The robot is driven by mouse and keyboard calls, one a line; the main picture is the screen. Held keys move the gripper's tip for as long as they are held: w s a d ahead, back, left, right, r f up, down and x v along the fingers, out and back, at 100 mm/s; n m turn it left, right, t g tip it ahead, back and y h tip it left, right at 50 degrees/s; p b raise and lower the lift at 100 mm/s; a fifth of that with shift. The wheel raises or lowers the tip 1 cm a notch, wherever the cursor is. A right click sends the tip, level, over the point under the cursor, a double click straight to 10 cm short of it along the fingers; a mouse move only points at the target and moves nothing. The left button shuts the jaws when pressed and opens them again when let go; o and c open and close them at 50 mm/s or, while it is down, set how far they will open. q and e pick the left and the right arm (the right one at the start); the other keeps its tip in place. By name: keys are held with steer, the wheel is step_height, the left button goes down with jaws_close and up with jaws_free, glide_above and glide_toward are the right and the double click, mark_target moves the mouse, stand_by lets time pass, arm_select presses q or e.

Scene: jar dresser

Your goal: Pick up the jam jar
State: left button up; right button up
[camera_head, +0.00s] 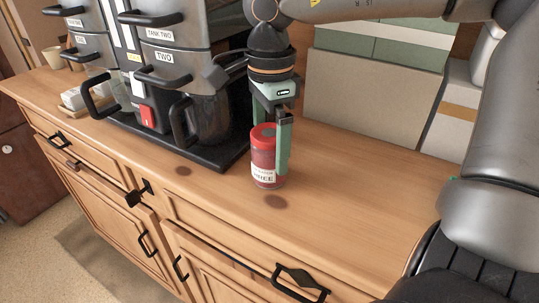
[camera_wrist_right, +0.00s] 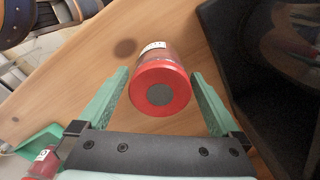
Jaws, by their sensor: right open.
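The jam jar (camera_head: 264,157) has a red lid and a pale label and stands upright on the wooden dresser top. My right gripper (camera_head: 270,145) comes down over it from above in the head view, with a green finger in front of its right side. In the right wrist view the jar's red lid (camera_wrist_right: 160,90) lies between the two green fingers of my right gripper (camera_wrist_right: 158,95). The fingers are open, with a visible gap on each side of the lid. My left gripper is not in view.
A coffee machine (camera_head: 160,50) on a black tray (camera_head: 200,150) stands left of the jar, with a dark pot (camera_head: 208,118) close by. The dresser top (camera_head: 360,190) is clear to the right. Dark round spots mark the wood near the front edge.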

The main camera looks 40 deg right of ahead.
steer(key=shift+c, duration=0.2)
steer(key=shift+r, duration=0.1)
jaws_close()
stand_by(0.5)
